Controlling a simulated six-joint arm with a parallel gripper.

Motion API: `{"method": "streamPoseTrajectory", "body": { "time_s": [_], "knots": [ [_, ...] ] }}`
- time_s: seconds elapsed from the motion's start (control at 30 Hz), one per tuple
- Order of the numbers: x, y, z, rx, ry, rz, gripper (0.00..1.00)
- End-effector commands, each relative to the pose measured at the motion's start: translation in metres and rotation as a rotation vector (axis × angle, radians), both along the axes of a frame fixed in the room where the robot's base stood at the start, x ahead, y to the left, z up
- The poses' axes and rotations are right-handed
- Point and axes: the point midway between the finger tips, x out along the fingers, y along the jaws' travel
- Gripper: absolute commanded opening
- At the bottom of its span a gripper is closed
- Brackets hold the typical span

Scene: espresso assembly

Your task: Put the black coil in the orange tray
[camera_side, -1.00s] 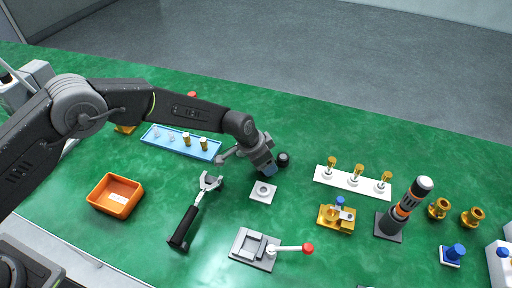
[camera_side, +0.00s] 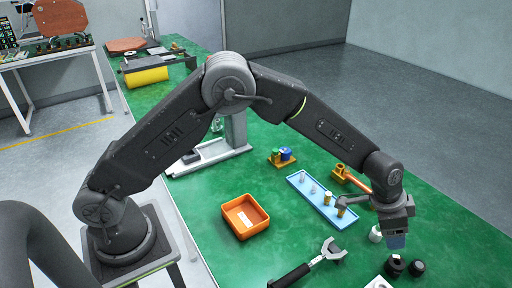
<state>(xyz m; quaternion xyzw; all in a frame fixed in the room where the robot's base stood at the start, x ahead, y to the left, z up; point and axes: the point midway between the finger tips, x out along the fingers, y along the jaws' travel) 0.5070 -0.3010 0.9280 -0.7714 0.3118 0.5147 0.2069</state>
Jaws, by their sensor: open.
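Two small round black parts, (camera_side: 394,266) and (camera_side: 417,268), stand close together on the green table at the lower right. I cannot tell which of them is the black coil. My gripper (camera_side: 397,241) hangs just above and behind them in the picture, pointing down. Its jaws are open, and I see nothing held in them. The orange tray (camera_side: 229,231) sits on the table left of the gripper, with a white label inside and otherwise empty.
A light blue tray (camera_side: 304,193) with small white and brass parts lies between tray and gripper. A black-handled portafilter (camera_side: 310,264) lies in front. A white cylinder (camera_side: 376,234) stands beside the gripper. A white square plate (camera_side: 379,283) is at the bottom edge.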

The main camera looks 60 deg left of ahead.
Motion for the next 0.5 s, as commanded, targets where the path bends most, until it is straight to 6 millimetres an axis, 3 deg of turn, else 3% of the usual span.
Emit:
{"method": "streamPoseTrajectory", "body": {
  "time_s": [0.13,0.27,0.5],
  "knots": [
    [-0.011,0.036,0.060,-0.012,-0.017,0.077,0.66],
    [-0.040,0.081,0.116,-0.019,-0.024,0.177,0.66],
    [-0.119,0.157,0.188,-0.028,-0.043,0.366,0.66]
  ]
}}
